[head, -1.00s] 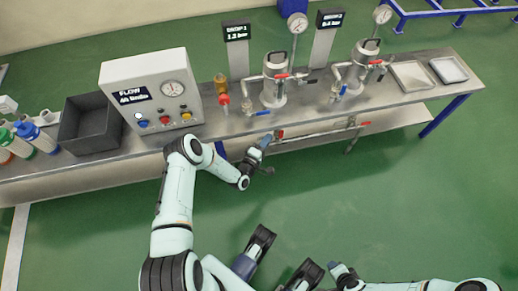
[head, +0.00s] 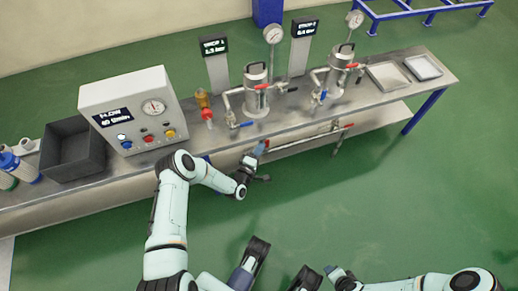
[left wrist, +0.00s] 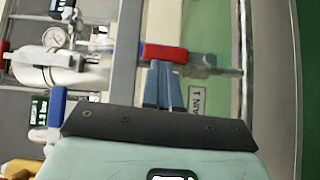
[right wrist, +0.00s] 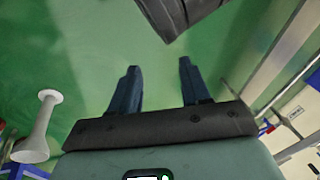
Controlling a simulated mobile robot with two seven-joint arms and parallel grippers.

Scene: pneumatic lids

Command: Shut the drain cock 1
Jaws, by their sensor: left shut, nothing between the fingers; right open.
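The drain cock 1 has a red lever handle (left wrist: 165,53), which shows large in the left wrist view. A grey pipe stub (left wrist: 218,70) runs right from it, roughly in line with the handle. A label ending in "IN 1" (left wrist: 200,103) is beside it, partly cut off by my gripper. In the head view the handle (head: 267,143) is a small red spot under the bench's front edge. My left gripper (left wrist: 165,68) is shut and empty, its blue fingertips right at the handle; I cannot tell if they touch. My right gripper (right wrist: 157,75) is open and empty over green floor.
The steel bench (head: 290,121) carries a flow panel (head: 130,105), a dark bin (head: 72,152) and two vessels with gauges (head: 257,90) (head: 340,70). Another red-handled cock (head: 347,126) is farther right on the low pipe (head: 305,138). The floor in front is clear.

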